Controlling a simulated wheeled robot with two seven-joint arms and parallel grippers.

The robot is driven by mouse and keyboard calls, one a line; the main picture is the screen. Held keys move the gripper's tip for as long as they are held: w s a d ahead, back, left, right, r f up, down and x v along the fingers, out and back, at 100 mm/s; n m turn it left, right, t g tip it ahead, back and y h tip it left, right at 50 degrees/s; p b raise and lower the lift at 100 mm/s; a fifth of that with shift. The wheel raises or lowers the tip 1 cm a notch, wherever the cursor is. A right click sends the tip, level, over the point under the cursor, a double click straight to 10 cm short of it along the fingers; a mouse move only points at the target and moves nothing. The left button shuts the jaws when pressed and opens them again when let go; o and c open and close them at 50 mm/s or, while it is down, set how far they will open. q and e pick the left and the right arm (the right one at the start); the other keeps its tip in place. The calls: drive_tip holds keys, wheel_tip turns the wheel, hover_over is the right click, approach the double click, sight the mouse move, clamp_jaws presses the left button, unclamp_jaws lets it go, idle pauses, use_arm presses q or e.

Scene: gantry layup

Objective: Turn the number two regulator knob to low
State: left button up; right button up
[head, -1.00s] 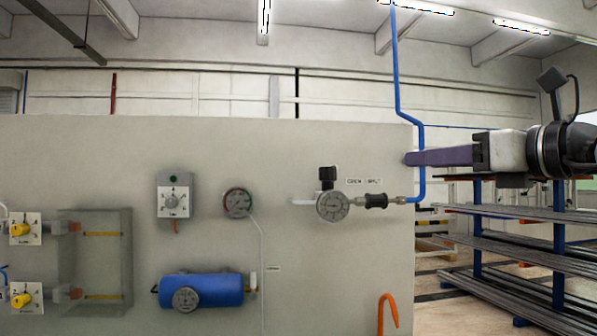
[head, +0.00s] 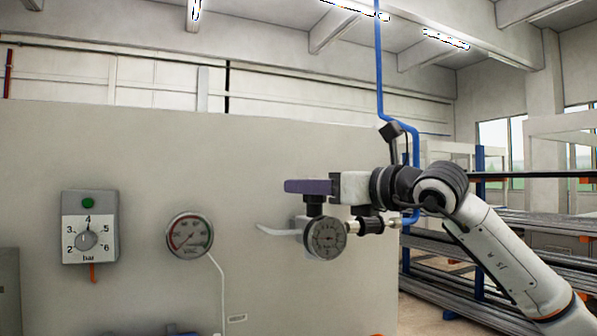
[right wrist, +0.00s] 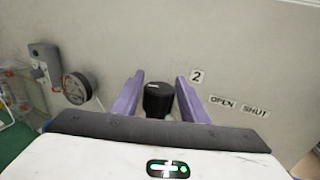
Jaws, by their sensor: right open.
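The number two regulator's black knob (head: 314,209) stands on top of its fitting above a round gauge (head: 325,238). In the right wrist view the knob (right wrist: 158,101) lies between my two purple fingers, with a visible gap on each side. My right gripper (head: 290,186) reaches in from the right in the head view. Its fingers are open and cover the top of the knob there. A label "2" (right wrist: 196,76) is on the panel, with OPEN (right wrist: 223,102) and SHUT (right wrist: 256,111) labels to its right. My left gripper is not in view.
A control box with a bar dial (head: 88,240) and a pressure gauge (head: 189,236) are on the panel to the left. A blue pipe (head: 379,80) runs down to the regulator's right. Racks of metal bars (head: 455,262) stand behind, at right.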

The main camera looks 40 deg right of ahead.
drive_tip(key=w, duration=0.3)
drive_tip(key=shift+a+p, duration=0.1)
drive_tip(key=shift+p, duration=0.3)
drive_tip(key=c, duration=0.8)
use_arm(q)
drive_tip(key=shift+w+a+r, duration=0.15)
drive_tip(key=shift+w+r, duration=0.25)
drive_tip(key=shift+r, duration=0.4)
use_arm(e)
drive_tip(key=shift+o, duration=0.2)
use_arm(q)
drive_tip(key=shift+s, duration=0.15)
use_arm(e)
drive_tip(key=shift+n+y, duration=0.3)
drive_tip(key=shift+y, duration=0.2)
